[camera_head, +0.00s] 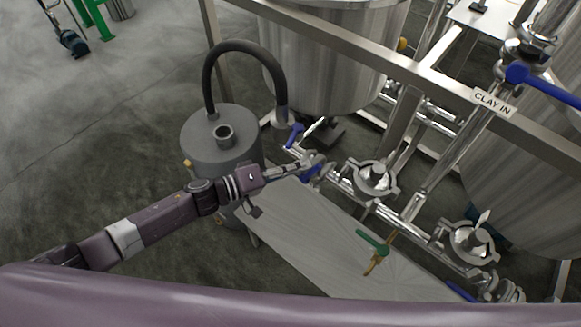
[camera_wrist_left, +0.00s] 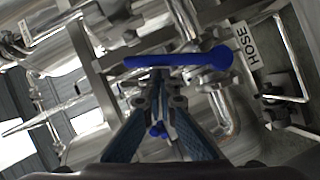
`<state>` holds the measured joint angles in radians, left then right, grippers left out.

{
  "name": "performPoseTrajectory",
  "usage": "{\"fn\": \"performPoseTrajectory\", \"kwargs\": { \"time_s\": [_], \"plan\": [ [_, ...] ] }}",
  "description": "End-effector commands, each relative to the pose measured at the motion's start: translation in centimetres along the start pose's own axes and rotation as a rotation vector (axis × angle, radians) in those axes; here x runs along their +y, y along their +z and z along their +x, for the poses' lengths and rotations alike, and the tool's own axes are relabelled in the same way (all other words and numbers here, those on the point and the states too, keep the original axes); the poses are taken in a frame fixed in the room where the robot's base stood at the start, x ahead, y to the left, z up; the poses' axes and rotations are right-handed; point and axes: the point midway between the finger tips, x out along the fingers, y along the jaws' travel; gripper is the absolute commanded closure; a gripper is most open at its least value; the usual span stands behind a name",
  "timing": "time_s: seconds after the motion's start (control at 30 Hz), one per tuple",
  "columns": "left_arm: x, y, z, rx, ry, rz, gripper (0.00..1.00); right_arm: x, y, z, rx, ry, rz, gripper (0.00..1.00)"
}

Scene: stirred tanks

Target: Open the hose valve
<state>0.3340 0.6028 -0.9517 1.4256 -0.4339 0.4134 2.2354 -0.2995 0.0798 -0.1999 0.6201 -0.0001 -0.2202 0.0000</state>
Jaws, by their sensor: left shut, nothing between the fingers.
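A blue valve handle (camera_wrist_left: 180,61) lies across the middle of the left wrist view, its rounded end beside a white label reading HOSE (camera_wrist_left: 245,44). My left gripper (camera_wrist_left: 160,88) is shut with nothing between its fingers. The fingertips are just below the bar of the handle in that picture; I cannot tell whether they touch it. In the head view my left gripper (camera_head: 300,171) reaches in from the left to a blue handle (camera_head: 311,173) on the steel piping, partly hidden by the fingers. My right gripper is not in view.
A grey drum (camera_head: 205,150) with a black hose (camera_head: 243,47) stands left of the piping. Another blue handle (camera_head: 294,135) is close behind my gripper. A green handle (camera_head: 372,243) is at front right. Steel tanks (camera_head: 335,60) and a frame rail lie behind.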

Motion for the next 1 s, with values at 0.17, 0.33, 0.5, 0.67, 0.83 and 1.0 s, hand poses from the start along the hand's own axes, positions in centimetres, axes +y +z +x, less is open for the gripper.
{"fn": "performPoseTrajectory", "kwargs": {
  "time_s": [0.17, 0.33, 0.5, 0.67, 0.83, 1.0],
  "plan": [
    [0.0, 0.0, 0.1, 0.0, -0.001, 0.0, 1.0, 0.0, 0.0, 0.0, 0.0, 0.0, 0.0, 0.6],
    [0.0, 0.0, 0.1, 0.0, 0.0, 0.001, 1.0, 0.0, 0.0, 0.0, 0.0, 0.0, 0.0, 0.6],
    [0.3, 0.1, 0.1, 0.0, -0.009, 0.019, 1.0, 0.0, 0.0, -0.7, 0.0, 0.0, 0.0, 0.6],
    [0.3, 0.3, 0.1, 0.0, -0.022, 0.049, 1.0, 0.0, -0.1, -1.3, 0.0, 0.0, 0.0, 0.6],
    [0.3, 0.4, 0.1, 0.0, -0.032, 0.07, 1.0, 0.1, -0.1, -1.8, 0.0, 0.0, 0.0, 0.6],
    [0.5, 0.6, 0.0, -0.001, -0.049, 0.105, 1.0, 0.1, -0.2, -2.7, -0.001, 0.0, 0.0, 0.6]
  ]
}}
